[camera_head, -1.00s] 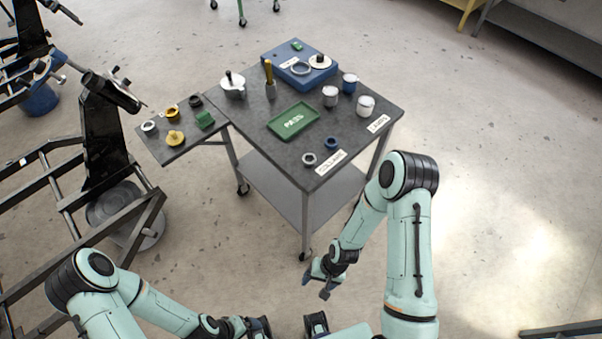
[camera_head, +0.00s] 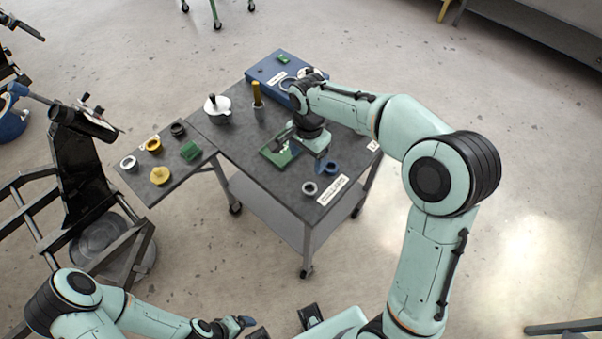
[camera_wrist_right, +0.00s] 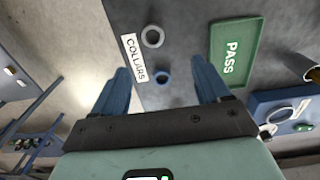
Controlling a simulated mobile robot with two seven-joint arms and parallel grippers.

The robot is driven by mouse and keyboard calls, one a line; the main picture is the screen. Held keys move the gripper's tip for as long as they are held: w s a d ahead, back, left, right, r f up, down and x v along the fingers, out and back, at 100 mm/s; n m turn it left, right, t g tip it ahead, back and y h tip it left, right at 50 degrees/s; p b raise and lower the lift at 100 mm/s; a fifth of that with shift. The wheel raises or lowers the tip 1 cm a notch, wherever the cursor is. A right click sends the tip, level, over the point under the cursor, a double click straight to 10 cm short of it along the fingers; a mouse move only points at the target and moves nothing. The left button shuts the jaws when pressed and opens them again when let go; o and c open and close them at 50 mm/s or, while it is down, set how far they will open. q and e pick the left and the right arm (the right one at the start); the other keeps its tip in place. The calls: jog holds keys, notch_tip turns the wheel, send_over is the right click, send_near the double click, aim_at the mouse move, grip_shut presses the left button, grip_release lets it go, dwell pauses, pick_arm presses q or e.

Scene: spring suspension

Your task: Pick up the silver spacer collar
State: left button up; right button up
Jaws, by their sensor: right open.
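The silver spacer collar (camera_head: 309,188) is a small pale grey ring. It lies flat on the dark table top beside the COLLARS label. In the right wrist view, the silver collar (camera_wrist_right: 152,36) is beyond the fingertips.
The green PASS tray (camera_wrist_right: 235,55) lies beside the collars. A COLLARS label (camera_head: 333,190) is near the table edge. A side shelf (camera_head: 136,180) holds several small parts.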

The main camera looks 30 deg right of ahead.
send_over(310, 187)
jog(key=f, duration=0.7)
jog(key=shift+w+a+f+b, duration=0.15)
jog(key=shift+a+f+b, duration=0.1)
jog(key=shift+f+b, duration=0.1)
jog(key=shift+s+d+f, duration=0.1)
jog(key=shift+d+f, duration=0.05)
jog(key=shift+f, duration=1.25)
jog(key=shift+s+d+f, duration=0.1)
jog(key=shift+f, duration=1.25)
pick_arm(q)
jog(key=shift+s+f, duration=0.3)
jog(key=shift+s, duration=0.25)
pick_arm(e)
jog(key=c, duration=1.1)
jog(key=shift+c, duration=0.2)
jog(key=shift+r, duration=0.1)
